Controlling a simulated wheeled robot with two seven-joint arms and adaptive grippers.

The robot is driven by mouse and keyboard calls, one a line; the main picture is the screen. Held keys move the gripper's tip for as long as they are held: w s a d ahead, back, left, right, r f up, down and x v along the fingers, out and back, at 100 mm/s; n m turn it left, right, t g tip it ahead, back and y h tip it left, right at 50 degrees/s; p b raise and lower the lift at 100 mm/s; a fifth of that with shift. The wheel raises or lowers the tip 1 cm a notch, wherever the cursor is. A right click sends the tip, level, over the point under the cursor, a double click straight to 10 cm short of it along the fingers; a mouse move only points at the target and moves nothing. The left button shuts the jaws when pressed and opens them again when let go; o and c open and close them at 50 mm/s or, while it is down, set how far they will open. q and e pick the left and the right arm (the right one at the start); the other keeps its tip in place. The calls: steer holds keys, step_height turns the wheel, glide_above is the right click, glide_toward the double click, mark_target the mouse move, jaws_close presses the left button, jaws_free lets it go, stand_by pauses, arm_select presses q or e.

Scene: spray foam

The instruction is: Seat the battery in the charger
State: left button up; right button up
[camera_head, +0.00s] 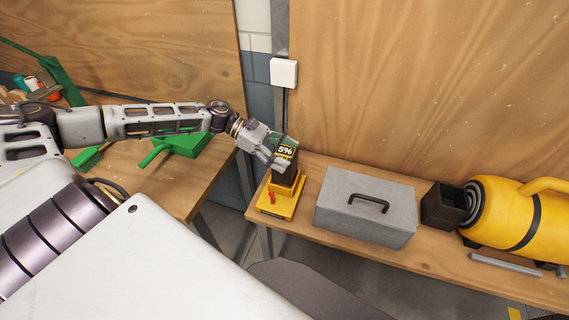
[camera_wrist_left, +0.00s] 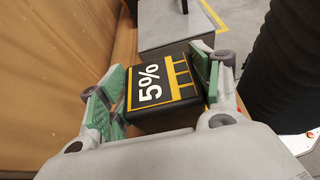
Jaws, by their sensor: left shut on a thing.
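The battery (camera_head: 285,172) is a black block with a "5%" label and yellow marks. It stands roughly upright over the yellow charger (camera_head: 272,208), which has a red part on its front and sits at the left end of the right-hand bench. Whether the battery is fully down in the charger I cannot tell. My left gripper (camera_head: 274,149) is shut on the battery's upper part. In the left wrist view the battery (camera_wrist_left: 165,92) lies between the green finger pads of the left gripper (camera_wrist_left: 160,86), and the charger is hidden. My right gripper is not in view.
A grey toolbox (camera_head: 350,220) stands right of the charger, with a black square holder (camera_head: 443,205) and a yellow cylinder machine (camera_head: 510,212) further right. Green tools (camera_head: 182,142) lie on the left bench. A floor gap separates the benches.

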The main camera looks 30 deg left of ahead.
mark_target(294, 170)
arm_select(q)
steer(key=shift+f, duration=2)
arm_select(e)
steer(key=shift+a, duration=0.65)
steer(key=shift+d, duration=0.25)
arm_select(q)
steer(key=shift+f, duration=0.1)
steer(key=o, duration=1.3)
steer(key=shift+f, duration=0.1)
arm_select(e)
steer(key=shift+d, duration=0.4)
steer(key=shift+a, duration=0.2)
